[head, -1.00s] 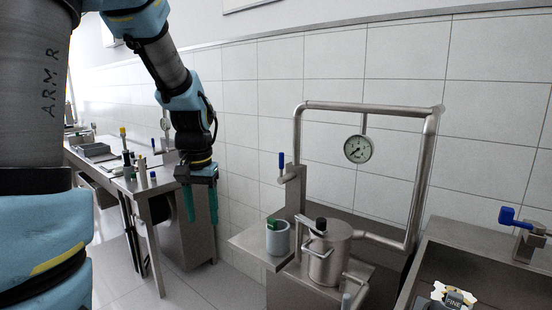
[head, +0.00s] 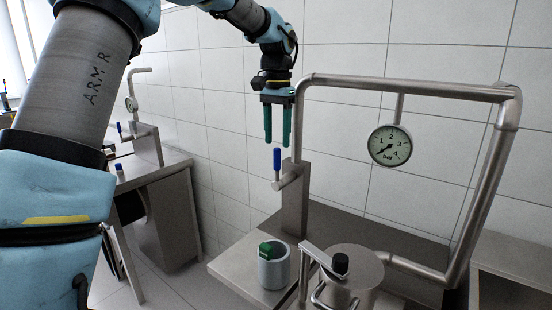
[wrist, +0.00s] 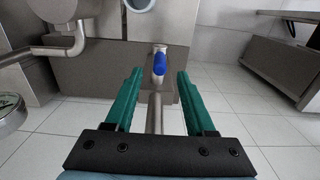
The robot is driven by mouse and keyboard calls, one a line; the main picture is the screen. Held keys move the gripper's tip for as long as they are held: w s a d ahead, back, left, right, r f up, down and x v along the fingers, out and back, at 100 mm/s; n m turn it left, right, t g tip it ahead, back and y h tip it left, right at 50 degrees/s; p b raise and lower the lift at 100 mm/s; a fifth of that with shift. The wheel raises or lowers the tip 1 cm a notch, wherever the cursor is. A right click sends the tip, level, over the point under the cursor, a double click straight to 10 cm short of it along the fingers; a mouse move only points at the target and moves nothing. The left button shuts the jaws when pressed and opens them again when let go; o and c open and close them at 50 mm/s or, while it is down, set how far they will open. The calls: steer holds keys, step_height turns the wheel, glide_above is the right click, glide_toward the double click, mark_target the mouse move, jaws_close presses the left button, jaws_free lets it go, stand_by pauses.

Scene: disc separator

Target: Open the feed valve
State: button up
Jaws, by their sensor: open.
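The feed valve shows as a blue upright lever handle (head: 277,160) on a short metal stub, on the steel post (head: 295,205) at the left of the pipe frame. In the wrist view the blue handle (wrist: 159,66) lies between and beyond my fingertips, seen from above. My gripper (head: 277,143) is open, pointing down, with its green fingers above and slightly behind the handle in the head view. In the wrist view the gripper (wrist: 158,75) holds nothing. I cannot tell whether the fingers touch the handle.
A steel pipe (head: 410,88) with a pressure gauge (head: 390,146) stands right of my gripper. Below are a grey cup (head: 273,268) with a green item and a steel vessel (head: 355,268) with a black knob. Another bench (head: 160,172) stands at the left.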

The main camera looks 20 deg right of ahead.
steer(key=p, duration=0.2)
glide_above(277, 181)
steer(key=w, duration=0.1)
steer(key=f, duration=0.7)
steer(key=shift+d+f, duration=0.2)
steer(key=shift+d, duration=0.05)
steer(key=shift+c, duration=0.2)
jaws_close()
stand_by(0.5)
